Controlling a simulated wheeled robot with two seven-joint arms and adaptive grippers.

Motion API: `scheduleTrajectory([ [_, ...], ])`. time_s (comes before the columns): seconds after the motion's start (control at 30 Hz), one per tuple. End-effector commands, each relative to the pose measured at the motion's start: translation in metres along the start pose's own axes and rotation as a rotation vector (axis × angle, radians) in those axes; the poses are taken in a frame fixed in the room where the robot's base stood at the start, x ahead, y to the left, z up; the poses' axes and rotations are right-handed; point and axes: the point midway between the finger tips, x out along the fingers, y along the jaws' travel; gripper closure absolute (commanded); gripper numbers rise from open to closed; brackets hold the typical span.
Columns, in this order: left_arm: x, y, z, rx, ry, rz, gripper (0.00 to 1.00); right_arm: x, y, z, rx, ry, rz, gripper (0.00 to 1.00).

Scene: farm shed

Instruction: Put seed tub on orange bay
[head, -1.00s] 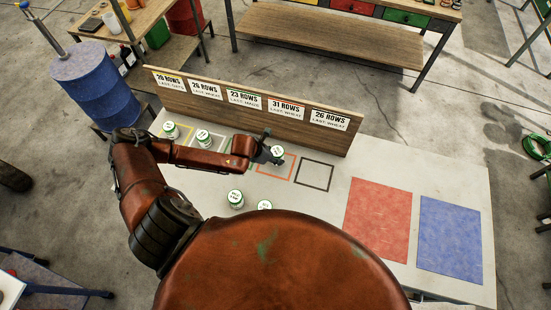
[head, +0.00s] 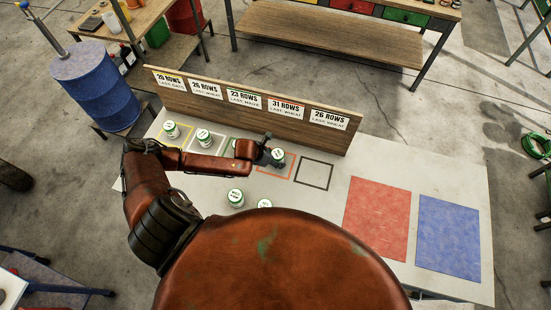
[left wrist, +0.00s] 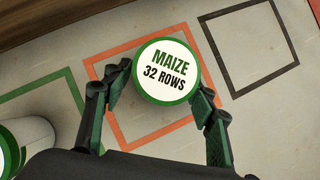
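The seed tub (left wrist: 166,70), white-topped with a green rim and marked "MAIZE 32 ROWS", is between the fingers of my left gripper (left wrist: 163,95), which touch its sides. In the head view the tub (head: 277,154) is upright in my left gripper (head: 268,156). It is over the orange bay (left wrist: 100,66), an orange square outline on the table, which also shows in the head view (head: 294,172). The tub's base is hidden, so I cannot tell whether it touches the table. My right gripper is not in view.
Other tubs stand in the yellow bay (head: 171,130), the white bay (head: 203,137) and near the green outline (left wrist: 42,95). Two more tubs (head: 235,196) stand in front. The black bay (head: 314,187) is empty. A wooden sign board (head: 330,139) stands behind the bays.

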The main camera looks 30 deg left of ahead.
Motion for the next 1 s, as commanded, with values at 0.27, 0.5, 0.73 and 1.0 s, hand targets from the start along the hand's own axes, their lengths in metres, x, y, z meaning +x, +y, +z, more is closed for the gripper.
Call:
scheduleTrajectory([
  [0.27, 0.0, 0.0, 0.0, 0.0, 0.0, 0.0, 0.4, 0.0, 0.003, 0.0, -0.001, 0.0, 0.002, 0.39],
  [0.5, -0.011, 0.001, 0.001, 0.002, 0.0, 0.001, 0.4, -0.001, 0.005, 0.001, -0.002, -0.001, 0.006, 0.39],
  [0.73, -0.056, 0.002, 0.001, 0.004, 0.0, 0.003, 0.4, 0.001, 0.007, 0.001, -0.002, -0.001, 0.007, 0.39],
  [1.0, -0.104, 0.002, 0.001, 0.002, 0.001, 0.002, 0.4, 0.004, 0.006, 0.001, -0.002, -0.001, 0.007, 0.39],
])
